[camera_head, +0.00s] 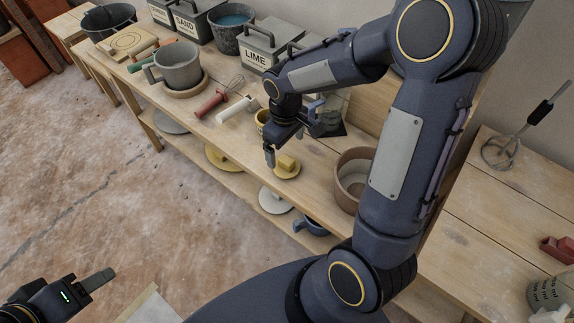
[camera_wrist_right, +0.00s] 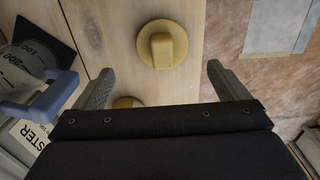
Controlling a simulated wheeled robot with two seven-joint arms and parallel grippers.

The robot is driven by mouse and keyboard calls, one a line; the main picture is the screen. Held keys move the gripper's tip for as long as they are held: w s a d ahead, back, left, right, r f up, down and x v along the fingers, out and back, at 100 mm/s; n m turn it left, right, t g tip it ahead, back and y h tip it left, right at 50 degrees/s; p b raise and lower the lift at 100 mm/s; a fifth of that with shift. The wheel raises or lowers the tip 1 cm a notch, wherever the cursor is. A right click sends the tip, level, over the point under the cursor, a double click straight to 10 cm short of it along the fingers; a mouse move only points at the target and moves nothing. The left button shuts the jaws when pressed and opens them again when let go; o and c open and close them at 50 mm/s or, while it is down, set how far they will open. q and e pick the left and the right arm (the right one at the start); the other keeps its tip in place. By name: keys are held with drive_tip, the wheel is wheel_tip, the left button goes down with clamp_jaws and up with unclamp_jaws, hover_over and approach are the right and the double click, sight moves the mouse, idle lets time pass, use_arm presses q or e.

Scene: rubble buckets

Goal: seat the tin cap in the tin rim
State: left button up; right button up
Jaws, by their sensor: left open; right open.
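A yellow round cap with a raised block grip, which looks like the tin cap (camera_head: 287,165), lies on the bench near its front edge. In the right wrist view the cap (camera_wrist_right: 162,44) sits between and just beyond the fingertips. My right gripper (camera_head: 284,140) is open and empty above the bench; its fingers (camera_wrist_right: 160,72) frame the cap without touching it. A second yellow round piece (camera_head: 262,117) is partly hidden behind my right gripper and shows in the wrist view (camera_wrist_right: 127,102); I cannot tell if it is the tin rim. My left gripper (camera_head: 88,284) is open and empty, low over the floor.
A jug with a blue-grey handle (camera_wrist_right: 45,100) stands close to my right gripper. A lower shelf (camera_head: 235,176) holds round discs.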

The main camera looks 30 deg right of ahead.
sight(286, 159)
drive_tip(key=f, duration=0.6)
drive_tip(key=shift+s+a+f, duration=0.1)
drive_tip(key=shift+s+f, duration=0.15)
drive_tip(key=shift+f, duration=0.15)
drive_tip(key=c, duration=1)
